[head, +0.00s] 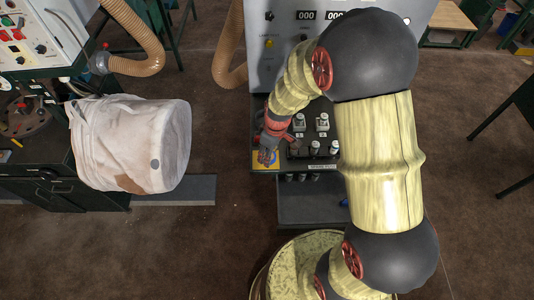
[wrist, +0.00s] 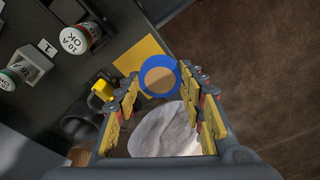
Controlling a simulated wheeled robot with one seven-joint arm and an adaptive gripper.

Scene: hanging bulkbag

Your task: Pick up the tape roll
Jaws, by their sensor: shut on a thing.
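The tape roll (wrist: 147,70) is a blue ring with a tan middle, seen in the wrist view. It sits between the tips of my gripper (wrist: 165,78), whose yellow-padded fingers are shut on it from both sides. In the head view my gripper (head: 267,154) is small, pointing down over the left end of the dark bench, beside a yellow sheet (head: 261,165). The tape roll is hard to make out there. In the wrist view the yellow sheet (wrist: 132,52) lies behind the roll; I cannot tell the gap between them.
Labelled fittings (head: 322,124) stand on the bench right of my gripper, under a grey panel (head: 290,45) with displays. A large white bulk bag (head: 130,145) hangs at the left, and shows in the wrist view (wrist: 160,132). A tan hose (head: 230,50) hangs behind. Brown floor lies between.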

